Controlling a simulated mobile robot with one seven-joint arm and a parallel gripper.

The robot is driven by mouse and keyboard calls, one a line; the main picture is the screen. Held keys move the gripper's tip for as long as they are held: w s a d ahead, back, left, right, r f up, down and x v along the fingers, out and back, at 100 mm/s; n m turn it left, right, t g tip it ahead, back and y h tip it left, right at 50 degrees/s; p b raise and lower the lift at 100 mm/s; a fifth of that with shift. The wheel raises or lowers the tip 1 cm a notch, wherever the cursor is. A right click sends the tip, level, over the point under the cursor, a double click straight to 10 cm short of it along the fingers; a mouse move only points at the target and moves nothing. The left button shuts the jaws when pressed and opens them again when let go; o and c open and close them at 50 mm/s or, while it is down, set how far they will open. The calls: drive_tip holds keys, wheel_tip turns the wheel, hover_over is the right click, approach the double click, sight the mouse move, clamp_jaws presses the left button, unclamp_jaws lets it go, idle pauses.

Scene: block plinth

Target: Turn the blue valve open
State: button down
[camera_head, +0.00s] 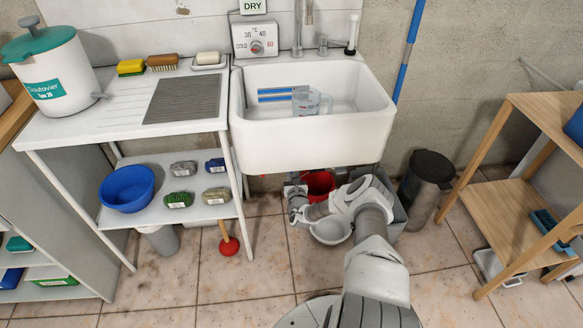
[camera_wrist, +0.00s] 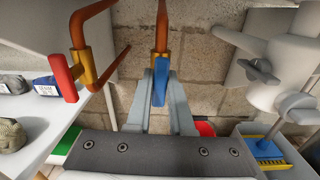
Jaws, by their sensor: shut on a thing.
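In the wrist view the blue valve handle (camera_wrist: 160,81) hangs below a vertical copper pipe and stands in line with it in the picture. My gripper (camera_wrist: 160,76) is shut on this handle, with one grey finger on each side. The valve body behind the handle is mostly hidden. A second valve with a red handle (camera_wrist: 64,78) sits on a copper pipe to the left, apart from my gripper. In the head view my gripper (camera_head: 295,190) reaches in under the white sink, and the blue valve does not show there.
The sink (camera_head: 310,148) overhangs my arm. White drain plumbing (camera_wrist: 285,85) is close on the right in the wrist view.

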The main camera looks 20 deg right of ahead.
drive_tip(key=shift+n, duration=0.3)
idle(0.4)
drive_tip(key=c, duration=0.8)
unclamp_jaws()
drive_tip(key=shift+s, duration=0.1)
drive_tip(key=p+v, duration=0.4)
drive_tip(key=v, duration=1.3)
drive_tip(key=shift+s, duration=0.2)
